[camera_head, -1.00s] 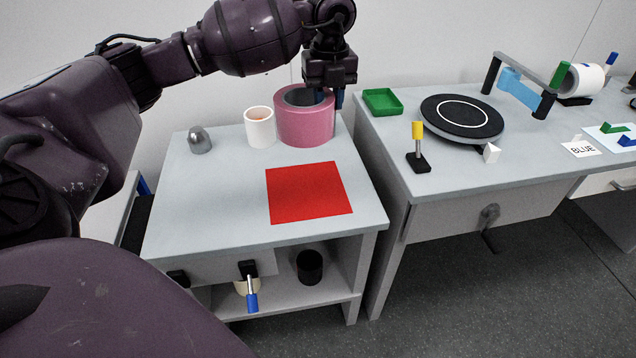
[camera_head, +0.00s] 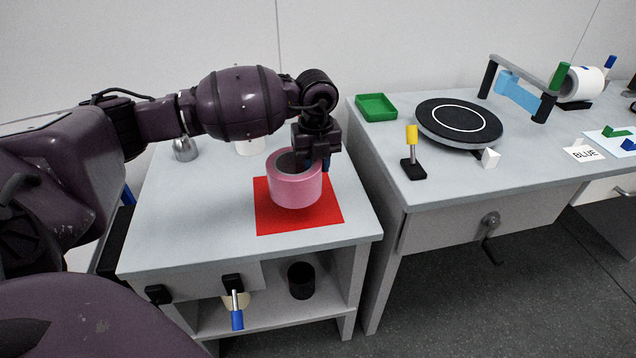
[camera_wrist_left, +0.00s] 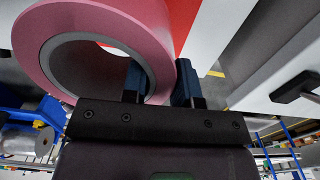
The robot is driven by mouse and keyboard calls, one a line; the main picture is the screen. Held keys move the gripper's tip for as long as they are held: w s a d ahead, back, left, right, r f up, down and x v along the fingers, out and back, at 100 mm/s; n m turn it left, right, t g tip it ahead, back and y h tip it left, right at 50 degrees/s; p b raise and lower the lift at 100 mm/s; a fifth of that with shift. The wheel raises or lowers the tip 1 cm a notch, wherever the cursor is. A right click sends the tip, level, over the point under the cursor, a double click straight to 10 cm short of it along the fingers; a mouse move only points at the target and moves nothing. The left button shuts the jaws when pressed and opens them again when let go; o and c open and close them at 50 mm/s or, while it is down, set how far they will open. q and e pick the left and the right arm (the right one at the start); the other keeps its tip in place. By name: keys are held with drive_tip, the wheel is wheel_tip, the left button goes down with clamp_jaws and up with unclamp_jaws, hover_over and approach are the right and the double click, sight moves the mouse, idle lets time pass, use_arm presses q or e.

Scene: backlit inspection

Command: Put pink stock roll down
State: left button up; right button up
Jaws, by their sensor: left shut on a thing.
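The pink stock roll (camera_head: 296,195) is upright over the red square (camera_head: 270,222) on the left table. My left gripper (camera_head: 318,164) is shut on the right side of the roll's wall. In the left wrist view the pink roll (camera_wrist_left: 150,18) fills the upper left, and the fingers of the left gripper (camera_wrist_left: 162,82) straddle its wall, one inside the ring and one outside. I cannot tell whether the roll's underside touches the red square or hangs just above it. My right gripper is not in view.
A white roll (camera_head: 250,147), partly hidden by my arm, and a grey metal piece (camera_head: 186,151) stand at the back of the left table (camera_head: 190,215). The right table holds a green tray (camera_head: 376,106) and a black turntable (camera_head: 459,121). The left table's front left is clear.

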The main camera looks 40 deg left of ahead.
use_arm(q)
wheel_tip(320, 180, down, 5)
drive_tip(key=shift+b, duration=0.65)
drive_tip(key=shift+f, duration=0.3)
drive_tip(key=shift+r, duration=0.1)
drive_tip(key=o, duration=0.7)
drive_tip(key=shift+o, duration=1.1)
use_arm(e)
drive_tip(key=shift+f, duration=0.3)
